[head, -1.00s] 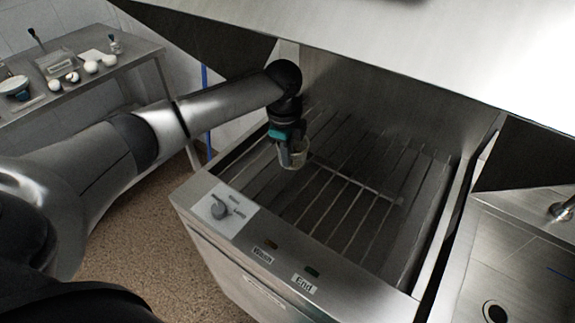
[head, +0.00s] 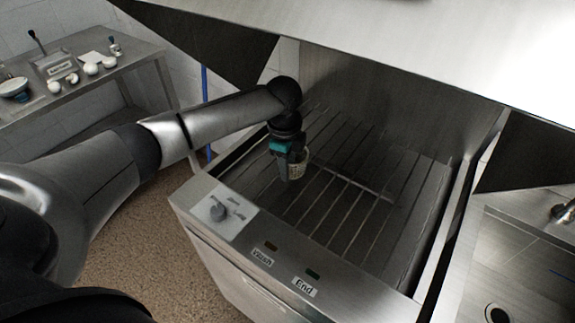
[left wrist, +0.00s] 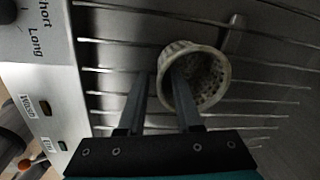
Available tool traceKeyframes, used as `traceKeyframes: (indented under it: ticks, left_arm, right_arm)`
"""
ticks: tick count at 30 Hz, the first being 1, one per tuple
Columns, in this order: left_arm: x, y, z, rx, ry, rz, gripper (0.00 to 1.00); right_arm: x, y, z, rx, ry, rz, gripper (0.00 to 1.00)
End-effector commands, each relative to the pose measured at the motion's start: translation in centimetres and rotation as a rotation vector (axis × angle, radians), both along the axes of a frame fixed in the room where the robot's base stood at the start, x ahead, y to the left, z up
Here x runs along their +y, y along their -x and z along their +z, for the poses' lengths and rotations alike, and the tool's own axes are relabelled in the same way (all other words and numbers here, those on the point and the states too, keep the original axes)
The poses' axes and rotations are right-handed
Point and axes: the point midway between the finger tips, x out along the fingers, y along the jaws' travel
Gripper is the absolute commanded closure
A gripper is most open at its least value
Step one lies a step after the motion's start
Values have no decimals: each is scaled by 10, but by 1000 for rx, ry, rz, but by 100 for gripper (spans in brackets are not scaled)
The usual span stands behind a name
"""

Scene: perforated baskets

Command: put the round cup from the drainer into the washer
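The round cup (head: 301,164) is pale and perforated. It is inside the open-topped washer (head: 346,305), at the left part of its wire rack (head: 345,225). In the left wrist view the cup (left wrist: 211,92) shows its open mouth and dotted inside. My left gripper (head: 291,172) is at the cup's left side. In the left wrist view its fingers (left wrist: 166,76) stand apart, one inside the cup's mouth and one outside, with the cup's wall between them. Whether the cup rests on the rack is not clear. My right gripper is not in view.
The washer's front has a knob (head: 219,211) and Wash and End labels. A sink (head: 525,275) is at the right. A steel hood (head: 400,50) overhangs the back. A side table (head: 75,90) with small items stands at the far left. Most of the rack is empty.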

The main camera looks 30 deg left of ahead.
Motion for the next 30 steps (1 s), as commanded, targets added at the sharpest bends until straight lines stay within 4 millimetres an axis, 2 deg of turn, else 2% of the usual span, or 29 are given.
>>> traceKeyframes:
  ticks: [5, 8, 15, 21, 25, 30]
  left_arm:
    - [1, 0, 4, -2, 0, 0, 66]
    - [1, 1, 16, -2, 0, 0, 66]
    - [0, 6, 68, -4, 0, 0, 66]
    - [-1, 10, 104, -3, 1, 0, 66]
    - [-1, 11, 117, -1, 1, 1, 66]
    - [-1, 13, 123, 1, 0, 1, 66]
  right_arm:
    - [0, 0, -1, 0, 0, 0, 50]
    - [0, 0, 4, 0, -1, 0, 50]
    - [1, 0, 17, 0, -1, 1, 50]
    - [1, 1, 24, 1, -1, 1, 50]
    - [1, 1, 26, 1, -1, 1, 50]
    - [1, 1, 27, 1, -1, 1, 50]
